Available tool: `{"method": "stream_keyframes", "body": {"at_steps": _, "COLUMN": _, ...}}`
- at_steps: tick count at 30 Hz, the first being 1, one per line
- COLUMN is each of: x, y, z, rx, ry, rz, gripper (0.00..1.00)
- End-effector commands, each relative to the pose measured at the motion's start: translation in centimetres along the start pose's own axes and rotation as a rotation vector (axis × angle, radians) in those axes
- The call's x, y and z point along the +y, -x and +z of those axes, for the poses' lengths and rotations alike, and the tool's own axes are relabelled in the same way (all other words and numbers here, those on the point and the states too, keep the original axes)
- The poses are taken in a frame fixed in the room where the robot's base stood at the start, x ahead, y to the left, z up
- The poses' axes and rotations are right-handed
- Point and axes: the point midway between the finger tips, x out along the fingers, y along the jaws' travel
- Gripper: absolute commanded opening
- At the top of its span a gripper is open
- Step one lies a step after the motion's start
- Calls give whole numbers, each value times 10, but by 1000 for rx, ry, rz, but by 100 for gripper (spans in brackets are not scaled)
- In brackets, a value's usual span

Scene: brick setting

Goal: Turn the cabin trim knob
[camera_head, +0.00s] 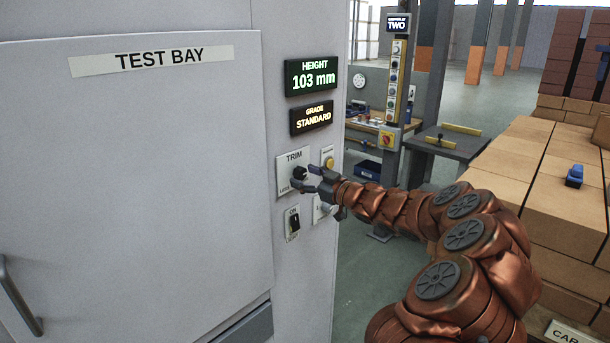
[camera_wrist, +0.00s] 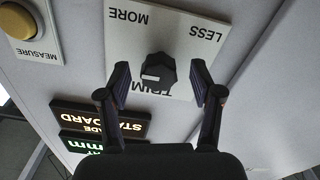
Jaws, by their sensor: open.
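The black trim knob (camera_head: 300,173) sits on a white plate (camera_head: 288,158) marked TRIM on the grey cabin wall. The wrist view shows the knob (camera_wrist: 158,72) with a light pointer mark and the words MORE and LESS on its plate (camera_wrist: 190,22). My gripper (camera_head: 316,180) is at the plate in the head view and partly covers it. In the wrist view my gripper (camera_wrist: 164,88) is open, with one finger on each side of the knob and a visible gap on both sides.
A yellow MEASURE button (camera_wrist: 14,22) is beside the trim plate. A HEIGHT display (camera_head: 312,77) reads 103 mm and a GRADE display (camera_head: 312,116) reads STANDARD. An ON switch (camera_head: 293,222) is below the plate. Stacked bricks (camera_head: 540,150) stand at the right.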

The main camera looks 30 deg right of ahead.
Motion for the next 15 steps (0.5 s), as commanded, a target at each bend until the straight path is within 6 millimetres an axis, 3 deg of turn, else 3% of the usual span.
{"method": "stream_keyframes", "body": {"at_steps": 12, "x": 1, "y": -4, "z": 0, "rx": -1, "ry": 0, "rz": 2, "gripper": 65}}
{"method": "stream_keyframes", "body": {"at_steps": 15, "x": 1, "y": -4, "z": 0, "rx": -1, "ry": 0, "rz": 2, "gripper": 57}}
